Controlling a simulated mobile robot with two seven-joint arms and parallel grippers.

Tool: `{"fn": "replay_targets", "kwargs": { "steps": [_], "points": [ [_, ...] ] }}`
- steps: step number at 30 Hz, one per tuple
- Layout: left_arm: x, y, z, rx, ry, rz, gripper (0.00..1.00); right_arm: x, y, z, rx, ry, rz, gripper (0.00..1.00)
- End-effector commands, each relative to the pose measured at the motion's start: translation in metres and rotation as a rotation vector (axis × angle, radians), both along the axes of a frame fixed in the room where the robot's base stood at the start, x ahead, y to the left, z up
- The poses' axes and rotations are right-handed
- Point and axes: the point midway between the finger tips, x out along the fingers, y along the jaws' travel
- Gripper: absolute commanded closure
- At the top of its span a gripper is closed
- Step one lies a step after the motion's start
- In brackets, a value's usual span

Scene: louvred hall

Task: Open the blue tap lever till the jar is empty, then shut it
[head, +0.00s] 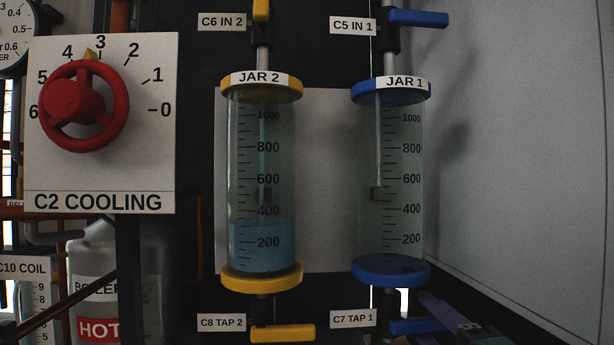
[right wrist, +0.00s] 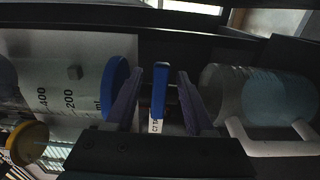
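Jar 1 (head: 405,175) is a clear cylinder with blue end caps. It looks empty in the head view, with no clear water level above its blue base. The blue tap lever (head: 420,326), by the label C7 TAP 1, lies sideways under it, pointing right. My right gripper (head: 447,312) is at that lever, partly cut off by the lower edge. In the right wrist view the blue lever (right wrist: 160,90) stands between the two purple fingers of my right gripper (right wrist: 158,78), with a gap on each side. My left gripper is not in view.
Jar 2 (head: 262,190), with yellow caps, holds blue water to about 300; its yellow tap lever (head: 283,333) is left of the blue one. A blue inlet lever (head: 418,18) is above jar 1. A handled vessel with bluish liquid (right wrist: 275,98) stands below the tap. A pale wall (head: 530,150) is right.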

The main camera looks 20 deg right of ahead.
Motion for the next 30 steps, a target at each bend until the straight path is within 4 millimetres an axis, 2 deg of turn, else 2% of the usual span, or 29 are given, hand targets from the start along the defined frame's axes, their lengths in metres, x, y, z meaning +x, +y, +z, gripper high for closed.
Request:
{"fn": "replay_targets", "kwargs": {
  "steps": [9,24,30],
  "points": [
    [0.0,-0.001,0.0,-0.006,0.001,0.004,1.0,-0.004,0.001,-0.002,0.004,0.002,-0.001,0.43],
    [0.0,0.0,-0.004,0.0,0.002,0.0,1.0,-0.063,0.015,-0.002,0.005,0.002,-0.002,0.43],
    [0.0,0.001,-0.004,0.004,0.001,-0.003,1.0,-0.069,0.016,-0.001,0.003,0.001,-0.002,0.43]
  ]
}}
